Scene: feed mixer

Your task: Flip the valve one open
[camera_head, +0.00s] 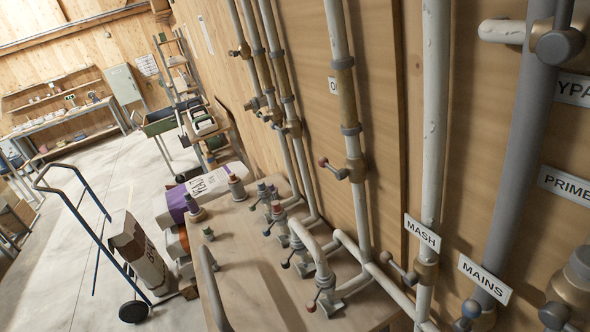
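Several pipes with brass valves run up the wooden wall. No label reading "one" shows, so I cannot tell which valve is valve one. A valve with a red-tipped lever (335,170) sits on a pipe at the centre, its lever pointing left. Another valve with a grey lever (402,270) is beside the MASH label (422,233). Smaller valves (270,115) are on the pipes further left. A small plate reading "0" (333,86) is on the wall. My gripper is not in view.
A wooden bench (255,270) with several small red- and blue-topped valves stands below the pipes. A grey curved rail (212,285) rises at its near left. A blue hand truck (85,215) with a sack stands on open concrete floor at left.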

